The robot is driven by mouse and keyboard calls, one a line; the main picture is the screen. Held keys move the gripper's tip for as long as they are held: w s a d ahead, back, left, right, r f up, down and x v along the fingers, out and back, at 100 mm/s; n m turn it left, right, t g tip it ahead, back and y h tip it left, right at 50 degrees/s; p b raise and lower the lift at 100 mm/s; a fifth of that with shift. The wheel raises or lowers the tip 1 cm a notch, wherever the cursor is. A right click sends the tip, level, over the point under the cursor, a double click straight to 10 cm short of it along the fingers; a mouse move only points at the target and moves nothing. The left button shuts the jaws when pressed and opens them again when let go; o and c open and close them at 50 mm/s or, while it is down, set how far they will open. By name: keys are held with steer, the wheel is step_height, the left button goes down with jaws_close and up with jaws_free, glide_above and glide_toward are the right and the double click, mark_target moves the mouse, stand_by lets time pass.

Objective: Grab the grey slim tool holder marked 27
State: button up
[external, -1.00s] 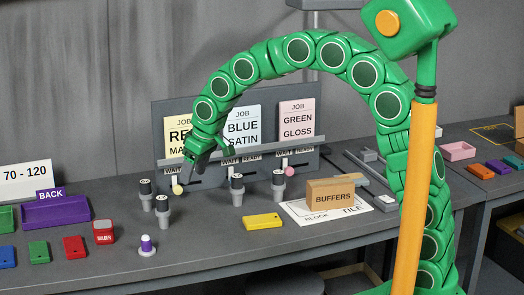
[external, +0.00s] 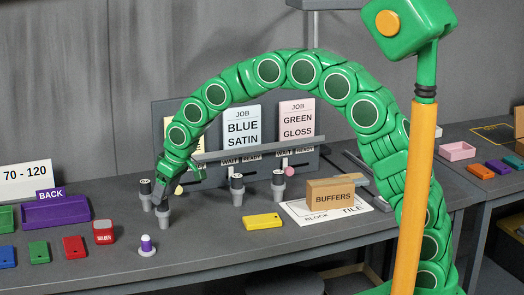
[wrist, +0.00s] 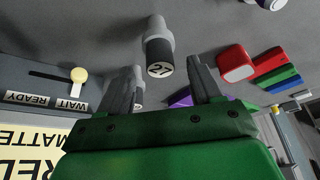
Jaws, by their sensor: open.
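The grey slim tool holder marked 27 (wrist: 157,50) has a dark collar and a pale cap reading 27. In the wrist view it lies between the two fingertips, just beyond them. In the external view it appears to be the front-left holder (external: 163,218), its upper part hidden by my fingers. My gripper (wrist: 161,68) is open and empty; in the external view it (external: 160,197) is over the top of that holder. Contact cannot be told. A similar holder (external: 146,198) stands close behind left; in the wrist view it (wrist: 138,76) is partly hidden by the left finger.
Two more similar holders (external: 237,189) (external: 278,187) stand to the right. A job board (external: 268,135) with a rail is behind. A yellow block (external: 262,222) lies to the right.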

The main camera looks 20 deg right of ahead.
mark_target(163, 212)
steer(key=shift+x, duration=1.6)
jaws_close()
